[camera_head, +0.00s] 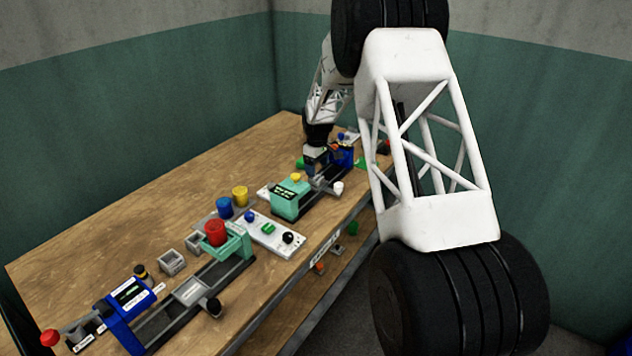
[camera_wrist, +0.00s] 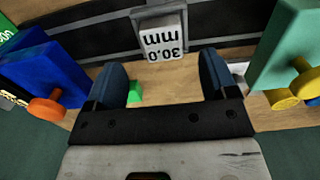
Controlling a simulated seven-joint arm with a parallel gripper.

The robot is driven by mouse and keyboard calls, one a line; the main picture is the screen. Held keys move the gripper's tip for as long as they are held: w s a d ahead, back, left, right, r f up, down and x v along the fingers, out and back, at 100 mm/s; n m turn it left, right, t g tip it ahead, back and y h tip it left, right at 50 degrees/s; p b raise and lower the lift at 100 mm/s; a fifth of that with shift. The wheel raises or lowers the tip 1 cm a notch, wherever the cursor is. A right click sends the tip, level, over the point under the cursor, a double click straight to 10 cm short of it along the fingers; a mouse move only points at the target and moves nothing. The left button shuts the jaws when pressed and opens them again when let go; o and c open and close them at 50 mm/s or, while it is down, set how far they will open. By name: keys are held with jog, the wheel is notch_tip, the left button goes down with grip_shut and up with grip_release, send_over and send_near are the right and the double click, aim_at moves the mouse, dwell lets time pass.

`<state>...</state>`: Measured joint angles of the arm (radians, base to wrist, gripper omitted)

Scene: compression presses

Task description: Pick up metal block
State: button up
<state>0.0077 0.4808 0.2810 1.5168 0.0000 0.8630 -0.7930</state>
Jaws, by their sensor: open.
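A grey metal block (camera_wrist: 162,40) marked "30.0 mm" shows at the top middle of the wrist view, upside down in the picture, against a dark rail. My gripper (camera_wrist: 163,80) is open. Its two blue-grey fingers are spread, one on each side of a gap, with the block ahead of the gap and no finger visibly closed on it. In the head view my gripper (camera_head: 316,160) is at the far end of the bench, over a dark press. The block cannot be made out there.
In the wrist view a blue press part with an orange knob (camera_wrist: 47,108) is left, and a green part (camera_wrist: 285,50) right. In the head view the wooden bench (camera_head: 90,235) carries a nearer press with a red cylinder (camera_head: 215,232), and blue and yellow cylinders.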

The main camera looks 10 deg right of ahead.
aim_at(316, 177)
jog(key=shift+a+f, duration=0.2)
jog(key=shift+f, duration=2.4)
jog(key=shift+c, duration=0.2)
jog(key=c, duration=1.1)
jog(key=shift+c, duration=0.2)
jog(key=shift+r, duration=0.1)
notch_tip(316, 177, up, 10)
